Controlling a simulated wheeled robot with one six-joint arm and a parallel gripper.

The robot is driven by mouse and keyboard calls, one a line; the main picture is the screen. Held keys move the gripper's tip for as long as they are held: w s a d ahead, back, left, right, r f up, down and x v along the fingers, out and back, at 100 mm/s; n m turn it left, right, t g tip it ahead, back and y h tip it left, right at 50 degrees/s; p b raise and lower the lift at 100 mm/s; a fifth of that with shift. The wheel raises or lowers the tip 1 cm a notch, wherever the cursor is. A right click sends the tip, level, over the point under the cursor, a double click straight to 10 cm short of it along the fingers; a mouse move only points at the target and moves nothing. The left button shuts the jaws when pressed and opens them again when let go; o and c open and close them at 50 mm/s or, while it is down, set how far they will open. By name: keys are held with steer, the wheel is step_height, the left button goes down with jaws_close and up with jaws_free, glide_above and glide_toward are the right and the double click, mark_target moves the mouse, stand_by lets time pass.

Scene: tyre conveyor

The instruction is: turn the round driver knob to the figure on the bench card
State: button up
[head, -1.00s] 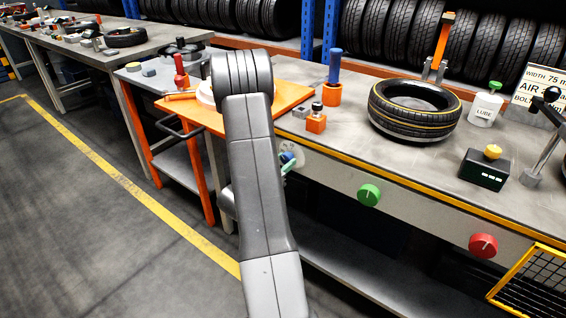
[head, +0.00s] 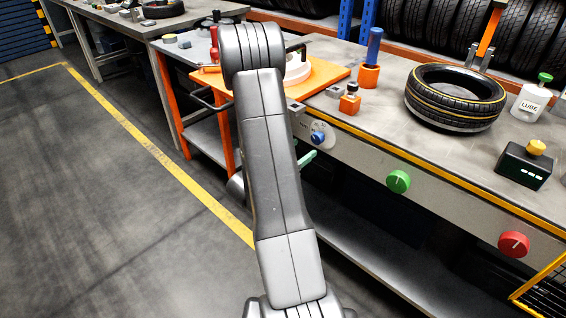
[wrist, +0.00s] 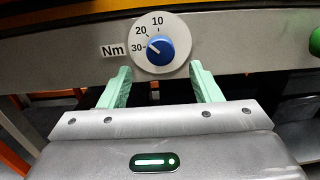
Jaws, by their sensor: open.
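The round blue driver knob (wrist: 160,50) sits on a white dial on the bench's front panel, with 10, 20 and 30 marked and an "Nm" label (wrist: 113,50) to its left. Its white pointer line points up-left, close to the 30 mark. The knob also shows in the head view (head: 318,138), just right of my arm. My gripper (wrist: 162,80) is open and empty; its mint-green fingers stand apart below the dial, one to each side, not around the knob. A green finger shows in the head view (head: 308,160). No bench card with a readable figure is in view now.
A green knob (head: 398,181) and a red knob (head: 514,244) are on the same front panel to the right. A tyre (head: 455,97), a lube bottle (head: 530,98) and a black box with a yellow button (head: 524,164) stand on the bench.

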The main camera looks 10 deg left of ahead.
mark_target(315, 140)
steer(key=v, duration=0.7)
steer(key=shift+s+a, duration=0.25)
steer(key=shift+s, duration=0.05)
steer(key=shift+d, duration=0.1)
steer(key=x, duration=1.3)
steer(key=shift+w+d, duration=0.15)
steer(key=shift+w, duration=0.25)
steer(key=shift+s, duration=0.1)
